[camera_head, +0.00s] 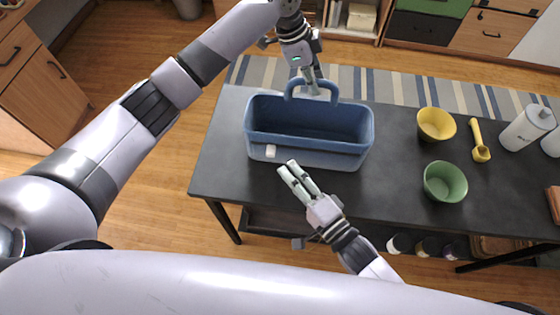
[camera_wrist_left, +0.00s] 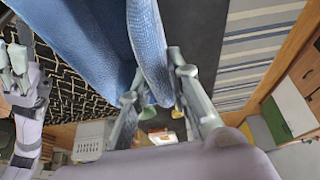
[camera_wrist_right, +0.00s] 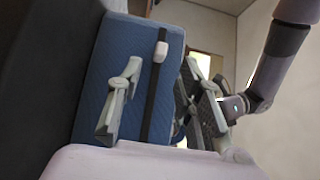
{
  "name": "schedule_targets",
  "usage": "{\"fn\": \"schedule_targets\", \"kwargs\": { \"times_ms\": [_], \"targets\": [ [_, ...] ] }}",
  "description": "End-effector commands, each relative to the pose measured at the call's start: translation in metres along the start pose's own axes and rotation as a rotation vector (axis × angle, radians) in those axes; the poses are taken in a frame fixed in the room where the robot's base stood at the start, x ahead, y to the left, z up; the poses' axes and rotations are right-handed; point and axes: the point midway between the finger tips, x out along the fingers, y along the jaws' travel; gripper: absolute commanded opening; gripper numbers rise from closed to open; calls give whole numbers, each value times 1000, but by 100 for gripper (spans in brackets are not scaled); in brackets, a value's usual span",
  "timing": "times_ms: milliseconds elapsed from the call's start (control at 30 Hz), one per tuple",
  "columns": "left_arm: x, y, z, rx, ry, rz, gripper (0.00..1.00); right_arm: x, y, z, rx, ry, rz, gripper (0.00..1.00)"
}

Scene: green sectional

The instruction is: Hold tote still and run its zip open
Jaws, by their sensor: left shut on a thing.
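The blue tote (camera_head: 325,145) stands upright on the dark table, open at the top, with a handle loop at its back rim. My left gripper (camera_head: 313,86) is shut on that handle from behind; the left wrist view shows the blue handle (camera_wrist_left: 150,45) between its fingers. A white zip pull (camera_head: 270,151) sits at the left end of the tote's front side. In the right wrist view the pull (camera_wrist_right: 161,51) lies at one end of a dark zip strip (camera_wrist_right: 152,95). My right gripper (camera_head: 286,167) is open and empty, in front of the tote and just right of the pull.
To the right on the table (camera_head: 400,150) are a yellow bowl (camera_head: 436,124), a green bowl (camera_head: 445,182), a yellow scoop (camera_head: 480,145) and a white bottle (camera_head: 527,128). The tabletop between tote and bowls is clear. A striped rug (camera_head: 400,90) lies behind.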

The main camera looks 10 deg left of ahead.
Motion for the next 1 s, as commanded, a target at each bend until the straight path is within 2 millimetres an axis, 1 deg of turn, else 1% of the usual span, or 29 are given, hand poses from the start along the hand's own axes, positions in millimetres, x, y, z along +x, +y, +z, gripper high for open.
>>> {"fn": "schedule_targets", "kwargs": {
  "times_ms": [33, 100, 200, 300, 467, 767, 800, 1000],
  "targets": [
    [0, 0, 0, 0, 1, 0, 0, -12, 1, 0, 2, 0, 4, 33],
    [0, 0, 0, 0, 1, 0, 0, -26, 1, 1, 1, -1, 3, 33],
    [0, 0, 0, 0, 1, 0, 0, -42, 1, 0, 2, 0, 3, 33],
    [0, 0, 0, 0, 1, 0, 0, -52, 1, 0, 0, 0, 2, 33],
    [-1, 0, 0, 0, 1, 0, 0, -58, 0, 0, 1, 0, 0, 33],
    [-1, 0, -1, 0, 1, 0, 0, -58, 0, 0, 1, 0, 0, 33],
    [-1, 0, -1, 0, 1, 0, 19, -58, 0, 0, 1, 0, 0, 33],
    [0, 0, 0, 0, 1, 0, 32, -58, 0, 0, 1, 0, 0, 33]
  ]
}}
